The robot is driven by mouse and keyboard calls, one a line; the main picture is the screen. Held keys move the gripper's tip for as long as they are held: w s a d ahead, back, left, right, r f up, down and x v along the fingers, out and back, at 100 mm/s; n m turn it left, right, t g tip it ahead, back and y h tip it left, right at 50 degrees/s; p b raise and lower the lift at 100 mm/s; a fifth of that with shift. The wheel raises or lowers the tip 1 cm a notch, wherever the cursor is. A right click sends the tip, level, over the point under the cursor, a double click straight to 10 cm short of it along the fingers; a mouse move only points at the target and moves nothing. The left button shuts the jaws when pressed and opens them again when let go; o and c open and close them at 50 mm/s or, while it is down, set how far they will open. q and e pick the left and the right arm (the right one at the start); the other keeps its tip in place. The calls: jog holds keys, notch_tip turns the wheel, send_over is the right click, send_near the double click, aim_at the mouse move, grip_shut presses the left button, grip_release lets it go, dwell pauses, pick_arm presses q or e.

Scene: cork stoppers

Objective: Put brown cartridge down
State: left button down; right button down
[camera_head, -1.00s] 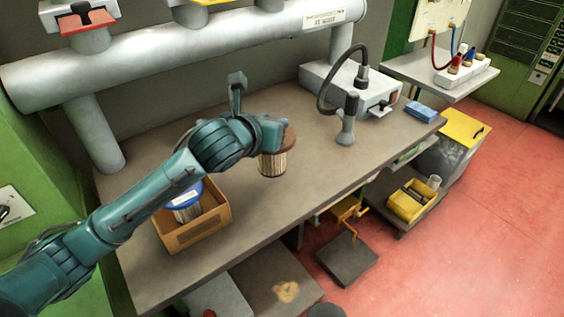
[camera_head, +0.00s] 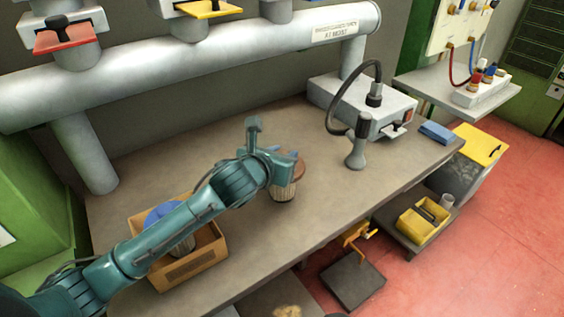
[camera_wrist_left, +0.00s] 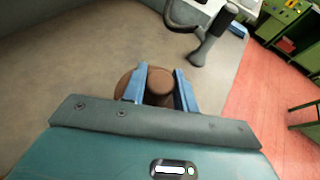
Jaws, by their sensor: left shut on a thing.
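The brown cartridge (camera_head: 284,190) has a brown top and a pale ribbed side, and it is upright at the middle of the workbench (camera_head: 330,210). My left gripper (camera_head: 284,160) is at its top. In the left wrist view the cartridge's brown knob (camera_wrist_left: 160,84) is between the two blue fingers of the left gripper (camera_wrist_left: 160,92), which is shut on it. I cannot tell whether the cartridge's base touches the bench. My right gripper is in neither view.
A cardboard box (camera_head: 190,270) with a blue-topped cartridge (camera_head: 165,215) stands at the left, partly behind my arm. A grey device (camera_head: 365,105) with a hose and handle (camera_head: 356,150) stands at the back right. A blue block (camera_head: 436,132) lies at the right end. Bench around the cartridge is clear.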

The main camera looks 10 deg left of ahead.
pick_arm(q)
notch_tip(320, 180, down, 2)
jog(key=shift+f, duration=0.1)
jog(key=c, duration=1.1)
grip_release()
jog(key=shift+s, duration=0.1)
jog(key=v, duration=1.1)
jog(key=shift+s+r, duration=0.3)
jog(key=shift+r, duration=0.05)
